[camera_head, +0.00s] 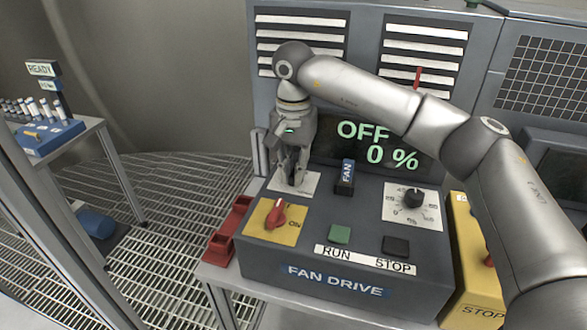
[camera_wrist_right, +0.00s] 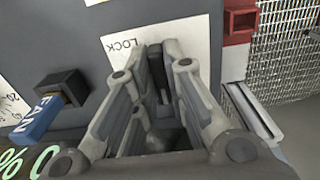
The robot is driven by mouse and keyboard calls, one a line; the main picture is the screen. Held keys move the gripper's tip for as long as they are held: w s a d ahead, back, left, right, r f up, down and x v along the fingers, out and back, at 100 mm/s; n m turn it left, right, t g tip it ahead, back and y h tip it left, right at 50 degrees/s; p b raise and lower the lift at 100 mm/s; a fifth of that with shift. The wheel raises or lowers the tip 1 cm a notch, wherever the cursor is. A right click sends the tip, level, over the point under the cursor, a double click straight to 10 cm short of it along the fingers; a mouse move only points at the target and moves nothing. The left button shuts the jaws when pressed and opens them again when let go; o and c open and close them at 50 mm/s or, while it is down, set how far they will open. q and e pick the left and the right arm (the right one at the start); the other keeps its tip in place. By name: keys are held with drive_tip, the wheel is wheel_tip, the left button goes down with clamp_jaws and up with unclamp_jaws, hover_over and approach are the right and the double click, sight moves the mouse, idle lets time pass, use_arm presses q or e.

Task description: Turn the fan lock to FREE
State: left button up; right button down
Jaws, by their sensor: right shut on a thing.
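The fan lock sits on a white plate (camera_head: 309,183) at the back left of the fan drive panel. In the right wrist view the plate (camera_wrist_right: 124,44) reads LOCK, upside down. My right gripper (camera_head: 293,180) points down over this plate and is shut on the dark lock handle (camera_wrist_right: 157,66). In the wrist view its fingers (camera_wrist_right: 168,58) stand on both sides of the handle. They cover most of the lock, and no FREE mark can be read. My left gripper is not in view.
The display (camera_head: 376,144) reads OFF, 0 %. Nearby are a blue FAN tag (camera_head: 347,172), a red switch (camera_head: 276,214) on a yellow plate, a black dial (camera_head: 413,198), the green RUN button (camera_head: 340,234) and the dark STOP button (camera_head: 395,246). A red bracket (camera_head: 231,230) borders the panel's left side.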

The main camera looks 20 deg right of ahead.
drive_tip(key=shift+w+r, duration=0.1)
drive_tip(key=shift+r, duration=0.1)
drive_tip(key=c, duration=1.7)
unclamp_jaws()
drive_tip(key=shift+o, duration=1.1)
drive_tip(key=shift+f, duration=0.1)
wheel_tip(320, 180, up, 12)
drive_tip(key=shift+f, duration=0.1)
